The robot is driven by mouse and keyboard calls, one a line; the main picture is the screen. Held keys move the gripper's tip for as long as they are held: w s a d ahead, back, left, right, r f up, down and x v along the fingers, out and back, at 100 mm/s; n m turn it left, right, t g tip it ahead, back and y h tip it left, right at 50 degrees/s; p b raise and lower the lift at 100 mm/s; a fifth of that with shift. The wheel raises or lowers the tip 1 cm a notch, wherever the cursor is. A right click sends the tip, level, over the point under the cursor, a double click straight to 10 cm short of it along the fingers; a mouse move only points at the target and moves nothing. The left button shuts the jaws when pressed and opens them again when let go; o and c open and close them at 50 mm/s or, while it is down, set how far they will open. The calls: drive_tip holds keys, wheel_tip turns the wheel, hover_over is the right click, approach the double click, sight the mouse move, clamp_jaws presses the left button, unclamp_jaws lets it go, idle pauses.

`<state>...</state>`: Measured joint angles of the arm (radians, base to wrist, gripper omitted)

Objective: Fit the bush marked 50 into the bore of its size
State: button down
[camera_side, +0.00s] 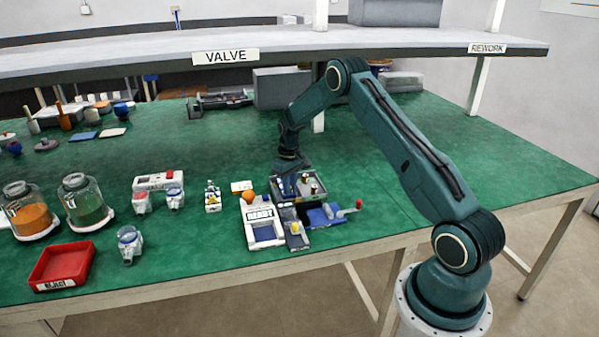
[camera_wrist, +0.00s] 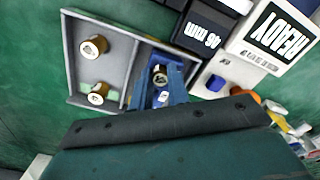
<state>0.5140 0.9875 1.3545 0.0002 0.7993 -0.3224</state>
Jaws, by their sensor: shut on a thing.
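The grey tray (camera_side: 318,198) lies under my gripper (camera_side: 291,166) in the side view. In the wrist view the tray (camera_wrist: 68,62) has two compartments. Two brass bushes with pale tops stand in the left compartment, one upper (camera_wrist: 94,46) and one lower (camera_wrist: 97,93). A darker-topped bush (camera_wrist: 160,73) is at the right compartment, between the blue fingers of my gripper (camera_wrist: 161,84), which is shut on it. Its mark is too small to read, and I cannot tell whether it touches the tray floor. I cannot make out a bore in either view.
A red REJECT bin (camera_side: 62,266) and jars (camera_side: 84,203) stand left.

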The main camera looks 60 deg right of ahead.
drive_tip(key=shift+f, duration=0.2)
drive_tip(key=shift+s+f, duration=0.1)
drive_tip(key=shift+f, duration=0.25)
drive_tip(key=shift+s+a+f, duration=0.1)
drive_tip(key=shift+f, duration=0.2)
drive_tip(key=c, duration=1.4)
unclamp_jaws()
drive_tip(key=shift+c, duration=0.2)
drive_tip(key=shift+o, duration=0.5)
drive_tip(key=shift+r, duration=0.8)
wheel_tip(320, 180, up, 12)
drive_tip(key=shift+w, duration=0.2)
